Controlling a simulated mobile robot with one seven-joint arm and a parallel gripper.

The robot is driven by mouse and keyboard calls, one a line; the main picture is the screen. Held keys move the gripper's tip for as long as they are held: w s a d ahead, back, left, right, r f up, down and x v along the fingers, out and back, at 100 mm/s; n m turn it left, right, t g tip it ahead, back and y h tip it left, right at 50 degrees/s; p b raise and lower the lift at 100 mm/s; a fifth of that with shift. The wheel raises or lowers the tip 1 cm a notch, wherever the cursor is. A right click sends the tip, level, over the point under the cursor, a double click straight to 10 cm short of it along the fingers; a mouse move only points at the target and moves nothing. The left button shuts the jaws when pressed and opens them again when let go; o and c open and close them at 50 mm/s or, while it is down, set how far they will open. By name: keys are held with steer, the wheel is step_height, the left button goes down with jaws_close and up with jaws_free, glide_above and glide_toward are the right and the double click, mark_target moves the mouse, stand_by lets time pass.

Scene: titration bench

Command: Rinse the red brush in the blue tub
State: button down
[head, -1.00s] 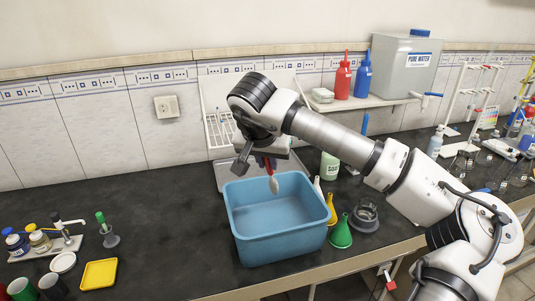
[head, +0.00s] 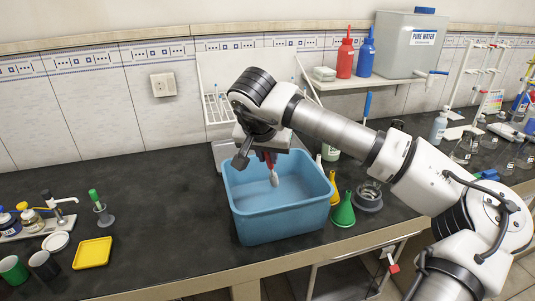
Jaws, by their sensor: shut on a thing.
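The blue tub (head: 283,222) stands on the dark bench, its inside looking empty apart from the brush reaching into it. The red brush (head: 270,158) hangs roughly upright with its pale bristle head (head: 274,180) down, in the upper part of the tub's opening. My gripper (head: 266,150) is above the tub's back part, shut on the red brush's handle. My wrist partly hides the fingers and the top of the handle. Whether the bristles touch any water cannot be told.
Green funnel (head: 343,212) and yellow funnel (head: 333,190) stand close at the tub's right, with a grey round holder (head: 368,197) beyond. A drying rack (head: 215,108) is behind.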

stand_by(0.3)
steer(key=shift+r+p, duration=3.05)
steer(key=shift+r, duration=1.85)
step_height(320, 180, up, 4)
steer(key=shift+p, duration=0.6)
